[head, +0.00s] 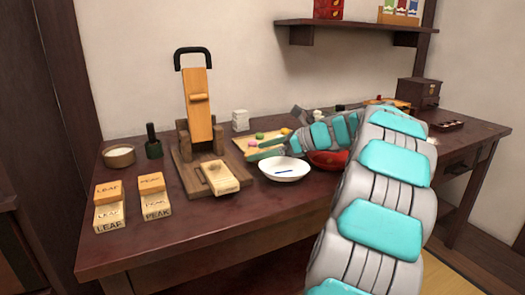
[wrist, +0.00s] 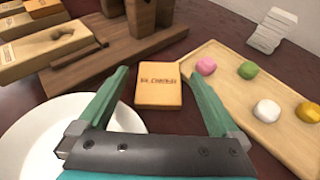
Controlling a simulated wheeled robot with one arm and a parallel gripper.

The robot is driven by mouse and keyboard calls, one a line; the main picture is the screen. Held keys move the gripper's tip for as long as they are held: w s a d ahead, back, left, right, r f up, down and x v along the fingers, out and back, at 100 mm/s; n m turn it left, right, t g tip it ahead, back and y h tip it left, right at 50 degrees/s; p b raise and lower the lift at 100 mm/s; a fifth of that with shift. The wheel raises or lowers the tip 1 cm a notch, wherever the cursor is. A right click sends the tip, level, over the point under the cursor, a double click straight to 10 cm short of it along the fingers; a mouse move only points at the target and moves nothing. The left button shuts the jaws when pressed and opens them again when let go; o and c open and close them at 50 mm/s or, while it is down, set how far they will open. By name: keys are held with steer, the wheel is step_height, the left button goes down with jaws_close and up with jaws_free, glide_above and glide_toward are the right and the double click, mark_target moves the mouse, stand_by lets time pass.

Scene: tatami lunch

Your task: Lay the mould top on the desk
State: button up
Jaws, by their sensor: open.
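The mould top (wrist: 159,88) is a thin orange-wood block with dark lettering, seen upside down in the wrist view. It lies flat on the dark desk (head: 150,232), between the white bowl and the wooden tray. My gripper (wrist: 156,74) is open and empty; its green fingers show on either side of the block with gaps.
A white bowl (head: 284,171) is close under my gripper. A tray (wrist: 228,88) of coloured sweets lies to its right in the wrist view. LEAF (head: 108,213) and PEAK (head: 155,202) moulds stand at the desk's left. The front of the desk is clear.

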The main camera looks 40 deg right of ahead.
steer(key=shift+r+b, duration=0.25)
steer(key=shift+b, duration=0.05)
steer(key=v, duration=0.7)
steer(key=p+v, duration=0.1)
steer(key=v, duration=0.3)
steer(key=shift+r, duration=0.35)
steer(key=shift+s+d+r, duration=0.15)
steer(key=shift+s+d, duration=0.1)
steer(key=shift+s, duration=0.2)
